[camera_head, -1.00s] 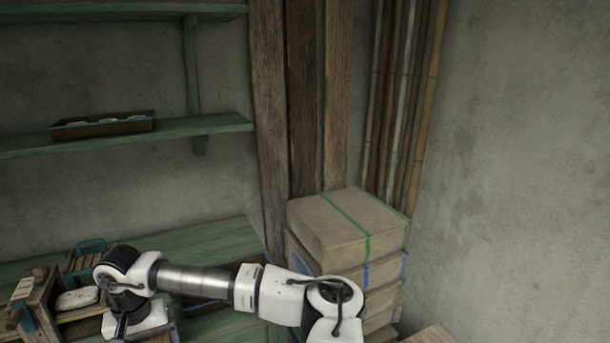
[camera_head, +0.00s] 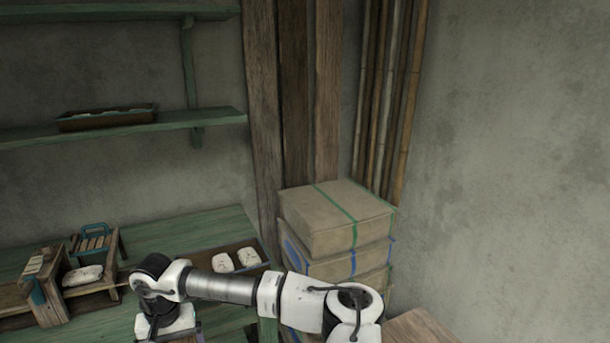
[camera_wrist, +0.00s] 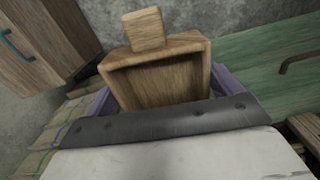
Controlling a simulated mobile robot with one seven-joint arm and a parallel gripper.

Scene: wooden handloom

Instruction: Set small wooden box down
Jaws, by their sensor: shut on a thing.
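The small wooden box (camera_wrist: 158,84) fills the middle of the wrist view, a light-brown open-faced box with a square wooden block at its far end. My gripper (camera_wrist: 155,98) is shut on it, with a purplish finger showing at each side. The dark wrist edge hides the near part of the box. In the head view my wrist hangs low at the bottom edge, in front of the green bench (camera_head: 172,232). The gripper and box there are mostly cut off. I cannot tell whether the box touches anything beneath it.
On the bench stand a wooden rack (camera_head: 48,290) with a white bundle (camera_head: 83,275), and a tray holding two white bundles (camera_head: 222,262). Strapped cartons (camera_head: 335,222) are stacked right of it. A shelf (camera_head: 110,133) hangs above. Bare bench shows behind the arm.

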